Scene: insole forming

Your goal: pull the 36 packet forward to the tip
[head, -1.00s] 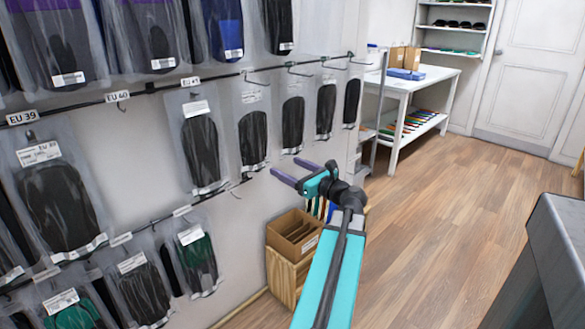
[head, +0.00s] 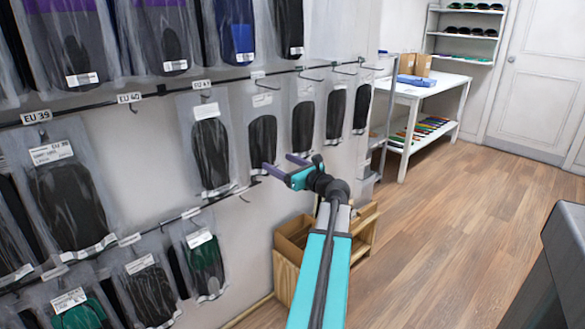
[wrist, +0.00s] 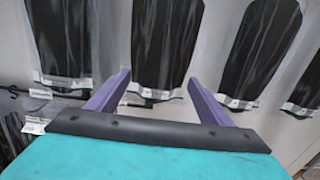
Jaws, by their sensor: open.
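My gripper (head: 279,163) is open and empty, its two purple fingers pointing at the wall of hanging packets. In the wrist view the fingers (wrist: 158,84) spread below a clear packet with a dark insole (wrist: 165,45); I cannot tell whether they touch it. No label reading 36 is legible in any view, so I cannot tell which packet is the 36. In the head view, dark-insole packets hang in the middle row, including one left of the fingers (head: 262,140) and one above them (head: 303,125).
Rail labels read EU 39 (head: 36,116) and EU 40 (head: 129,98). A lower row of packets (head: 205,264) hangs below. A wooden crate (head: 287,272) stands on the floor under my arm. A white table (head: 455,78) is at the back; the wood floor (head: 450,220) is open.

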